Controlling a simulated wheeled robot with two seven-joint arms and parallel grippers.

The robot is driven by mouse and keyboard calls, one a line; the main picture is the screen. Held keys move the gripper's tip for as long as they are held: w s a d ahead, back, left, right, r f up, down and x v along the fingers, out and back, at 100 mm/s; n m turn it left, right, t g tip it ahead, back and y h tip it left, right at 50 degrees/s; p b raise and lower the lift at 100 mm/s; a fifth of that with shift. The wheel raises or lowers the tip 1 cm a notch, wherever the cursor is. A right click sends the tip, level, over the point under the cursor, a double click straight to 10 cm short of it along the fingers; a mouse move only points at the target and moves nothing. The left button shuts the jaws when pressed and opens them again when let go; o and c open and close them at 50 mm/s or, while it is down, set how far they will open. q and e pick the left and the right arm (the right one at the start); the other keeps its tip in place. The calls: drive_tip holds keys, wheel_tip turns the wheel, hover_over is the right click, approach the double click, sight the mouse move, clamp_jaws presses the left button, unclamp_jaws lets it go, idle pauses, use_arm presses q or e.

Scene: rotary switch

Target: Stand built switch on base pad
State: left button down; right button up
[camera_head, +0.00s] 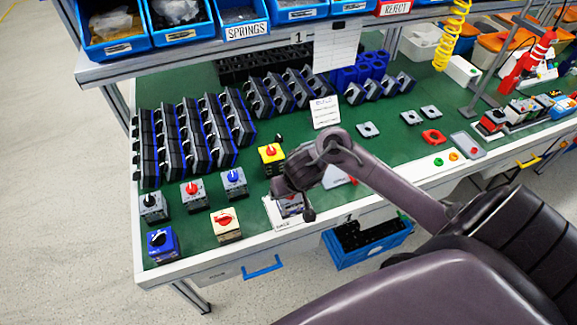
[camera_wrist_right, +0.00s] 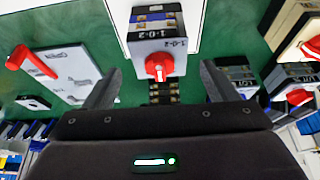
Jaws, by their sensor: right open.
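The built switch (camera_wrist_right: 154,27) has a grey body, a "1-0-2" label and a red knob (camera_wrist_right: 160,66). In the right wrist view it stands against the white base pad (camera_wrist_right: 190,38), with the knob between my finger ends. In the head view the switch (camera_head: 291,206) is mostly hidden under my right gripper, over the pad (camera_head: 284,224) at the front table edge. I cannot tell if it is fully seated. My right gripper (camera_wrist_right: 161,72) is open, a finger on each side of the knob with gaps. My left gripper is not in view.
Other switches stand close by: a yellow one with red knob (camera_head: 271,158), a cream one (camera_head: 226,226), a blue one (camera_head: 162,244) and several grey ones. A white card (camera_head: 324,112) stands behind the arm. Rows of black modules (camera_head: 192,130) fill the back left.

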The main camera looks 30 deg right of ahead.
drive_tip(key=p+v, duration=0.3)
drive_tip(key=v, duration=0.3)
drive_tip(key=shift+s+r+p, duration=0.25)
drive_tip(key=shift+r+p, duration=0.05)
drive_tip(key=shift+r, duration=0.1)
